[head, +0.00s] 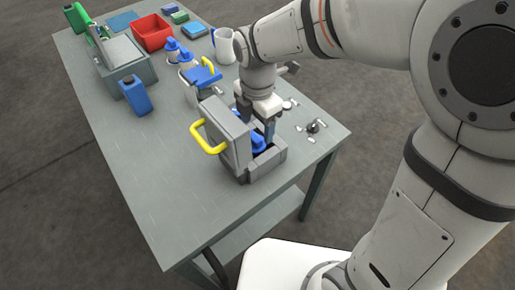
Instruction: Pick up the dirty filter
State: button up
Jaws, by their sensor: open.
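A grey box (264,167) stands near the front of the table, its lid (224,132) raised, with a yellow handle (207,140) on the lid's outer side. A blue part (258,143) shows inside the box, partly hidden by the lid and my gripper. It may be the dirty filter, but I cannot tell dirt on it. My gripper (258,128) points down into the box, open, its fingers at the blue part. The fingertips are partly hidden, and I cannot tell whether they touch it.
A white container with a blue top (204,78) stands behind the lid. Small metal parts (314,127) lie right of the box. A blue bottle (135,95), a grey case (140,70), a red bin (152,33) and a white mug (224,46) stand farther back. The table's front left is clear.

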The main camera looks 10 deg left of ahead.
aim_at(256, 136)
jog(key=f, duration=0.4)
jog(key=shift+a, duration=0.2)
jog(key=shift+c, duration=0.5)
jog(key=c, duration=1.3)
notch_tip(256, 136, up, 10)
jog(key=shift+r+p, duration=0.1)
jog(key=shift+p, duration=0.5)
